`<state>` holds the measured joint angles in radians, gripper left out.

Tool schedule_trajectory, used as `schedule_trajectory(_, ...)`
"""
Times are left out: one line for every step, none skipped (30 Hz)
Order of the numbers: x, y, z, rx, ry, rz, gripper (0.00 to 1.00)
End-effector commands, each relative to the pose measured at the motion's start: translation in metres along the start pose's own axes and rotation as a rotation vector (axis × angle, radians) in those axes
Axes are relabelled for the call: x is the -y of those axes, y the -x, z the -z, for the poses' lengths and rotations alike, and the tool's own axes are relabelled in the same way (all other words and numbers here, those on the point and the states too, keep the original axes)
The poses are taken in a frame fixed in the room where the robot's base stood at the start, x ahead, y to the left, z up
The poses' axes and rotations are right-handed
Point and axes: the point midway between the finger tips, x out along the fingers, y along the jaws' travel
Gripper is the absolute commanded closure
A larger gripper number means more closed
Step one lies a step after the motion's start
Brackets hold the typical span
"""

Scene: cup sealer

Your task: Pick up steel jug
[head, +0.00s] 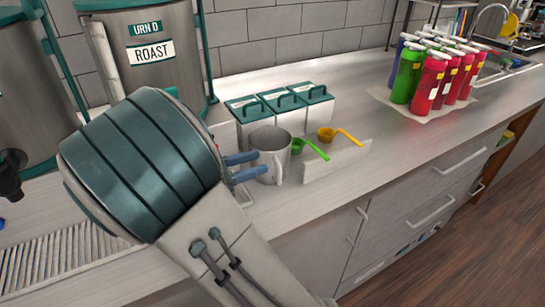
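The steel jug (270,142) stands upright on the counter (255,205), in front of the lidded containers, with its handle towards me. My gripper (260,163) reaches in from the left at the jug's near side. Its two blue fingers are apart, one above the other, with their tips at the jug's handle side. I cannot tell whether they touch the jug. The large teal and grey wrist covers the counter to the left.
Teal-lidded containers (282,104) stand behind the jug. A green scoop (308,147) and a yellow scoop (338,136) are close on its right, by a low clear holder (335,163). Urns (152,55) stand behind my arm. Red and green bottles (431,80) stand farther right.

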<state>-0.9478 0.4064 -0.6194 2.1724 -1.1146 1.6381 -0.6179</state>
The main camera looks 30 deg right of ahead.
Motion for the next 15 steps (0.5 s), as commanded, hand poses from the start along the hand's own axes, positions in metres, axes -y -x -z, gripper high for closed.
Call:
schedule_trajectory(0.001,0.002,0.011,0.002,0.005,-0.006,0.65)
schedule_trajectory(0.001,0.003,0.017,0.003,0.005,-0.008,0.65)
schedule_trajectory(0.001,0.005,0.024,0.003,0.005,-0.011,0.65)
schedule_trajectory(0.001,0.005,0.03,0.001,0.006,-0.012,0.65)
schedule_trajectory(0.002,0.006,0.036,0.002,0.005,-0.012,0.65)
schedule_trajectory(0.002,0.006,0.043,0.001,0.004,-0.013,0.65)
schedule_trajectory(0.002,0.006,0.048,0.001,0.005,-0.014,0.65)
schedule_trajectory(0.003,0.006,0.053,0.0,0.004,-0.013,0.65)
schedule_trajectory(0.003,0.005,0.059,-0.001,0.003,-0.012,0.65)
schedule_trajectory(0.003,0.005,0.063,-0.002,0.003,-0.011,0.65)
schedule_trajectory(0.003,0.005,0.066,-0.002,0.003,-0.01,0.65)
schedule_trajectory(0.004,0.004,0.07,-0.002,0.002,-0.009,0.65)
schedule_trajectory(0.004,-0.001,0.068,-0.004,0.0,-0.006,0.65)
schedule_trajectory(0.004,-0.004,0.067,-0.005,-0.001,-0.005,0.65)
schedule_trajectory(0.004,-0.007,0.068,-0.005,-0.001,-0.005,0.65)
